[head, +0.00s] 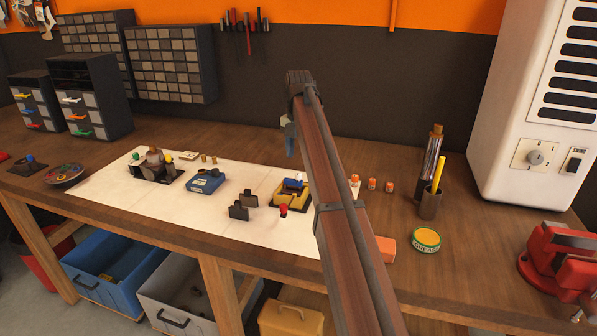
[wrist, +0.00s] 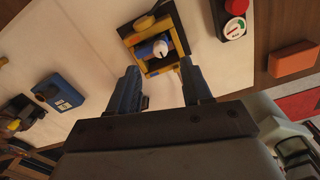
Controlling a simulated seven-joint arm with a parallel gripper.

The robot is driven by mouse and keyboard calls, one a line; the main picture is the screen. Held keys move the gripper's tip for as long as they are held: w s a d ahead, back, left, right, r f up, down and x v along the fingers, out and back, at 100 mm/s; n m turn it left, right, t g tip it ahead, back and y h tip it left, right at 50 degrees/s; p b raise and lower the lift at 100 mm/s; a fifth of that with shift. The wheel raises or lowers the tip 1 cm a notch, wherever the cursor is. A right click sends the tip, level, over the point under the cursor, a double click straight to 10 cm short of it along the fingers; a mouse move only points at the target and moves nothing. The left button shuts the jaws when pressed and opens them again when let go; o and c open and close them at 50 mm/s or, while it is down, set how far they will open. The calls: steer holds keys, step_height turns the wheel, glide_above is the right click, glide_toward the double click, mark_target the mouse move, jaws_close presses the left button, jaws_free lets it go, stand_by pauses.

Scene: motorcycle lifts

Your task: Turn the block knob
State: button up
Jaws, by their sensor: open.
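The block (head: 305,199) is a small yellow and black housing on the white mat, partly beside my arm in the head view. Its blue knob (head: 294,183) shows on it. In the wrist view the block (wrist: 131,37) is at the upper middle, with the blue and white knob (wrist: 151,50) facing partly toward me. My gripper (wrist: 163,87) is open and empty, its two dark blue fingers apart, below the block in that picture and not touching the knob. In the head view my gripper (head: 289,138) is mostly hidden behind my arm, above the mat.
A red-topped gauge piece (wrist: 234,22) and an orange box (wrist: 293,60) lie to the right of the block. A blue box (head: 206,180) and black clips (head: 242,206) stand to the left. A pen cup (head: 430,204), grease tin (head: 426,239) and red vise (head: 562,258) are farther right.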

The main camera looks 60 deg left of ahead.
mark_target(298, 173)
steer(key=shift+f, duration=3.5)
steer(key=shift+c, duration=0.2)
jaws_close()
